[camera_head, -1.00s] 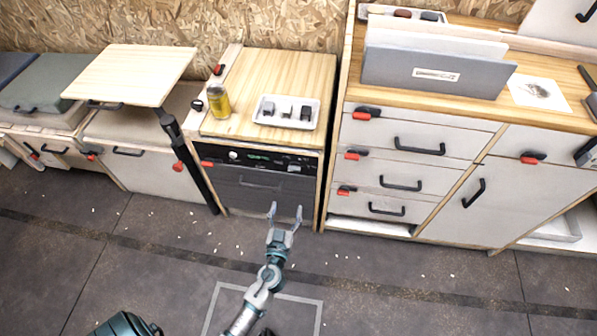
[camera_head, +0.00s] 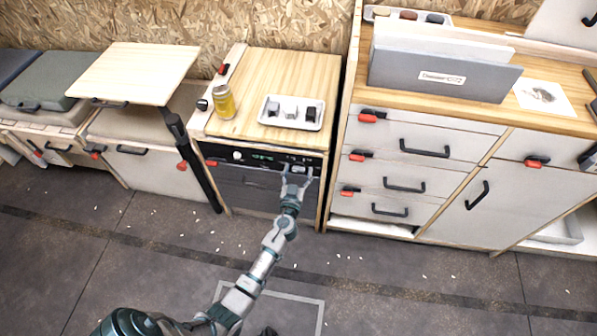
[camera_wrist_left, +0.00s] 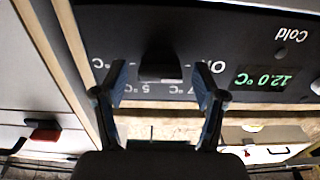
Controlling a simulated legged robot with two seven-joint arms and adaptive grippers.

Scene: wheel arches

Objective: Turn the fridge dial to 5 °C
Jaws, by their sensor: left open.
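The fridge (camera_head: 245,195) is a dark-fronted unit under a wooden top, with a black control panel (camera_head: 222,152) along its upper edge. In the left wrist view, which shows the panel upside down, the dial (camera_wrist_left: 160,66) is a black knob with a pale strip at its lower edge. Labels "5 °C" and "7 °C" lie below it, and a green display (camera_wrist_left: 263,80) reads 12.0 °C. My left gripper (camera_head: 298,170) is at the panel's right part. Its open fingers show on either side of the dial in the wrist view; contact cannot be told. My right gripper is not in view.
A drawer cabinet (camera_head: 425,170) stands to the right. A black post (camera_head: 197,160) supports a folding table (camera_head: 135,72) at left. The floor in front is mostly clear.

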